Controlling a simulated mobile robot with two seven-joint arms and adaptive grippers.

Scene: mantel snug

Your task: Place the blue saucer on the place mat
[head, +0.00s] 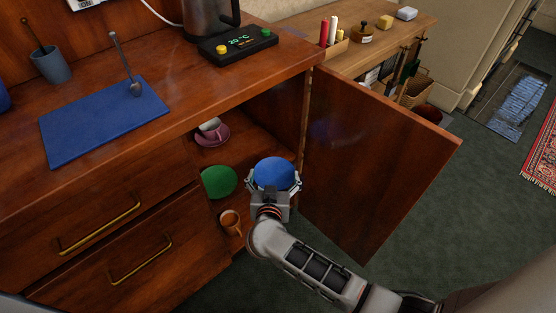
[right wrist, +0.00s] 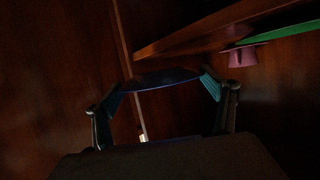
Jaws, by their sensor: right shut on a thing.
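The blue saucer (head: 274,172) is held by my right gripper (head: 274,185) in front of the open cabinet. In the right wrist view the saucer (right wrist: 165,78) shows dark and edge-on between the two fingers of the right gripper (right wrist: 162,88). The blue place mat (head: 104,121) lies flat on the counter top at the left, with a spoon-like utensil (head: 135,86) at its right edge. My left gripper is in neither view.
The cabinet door (head: 376,160) stands open to the right of my arm.

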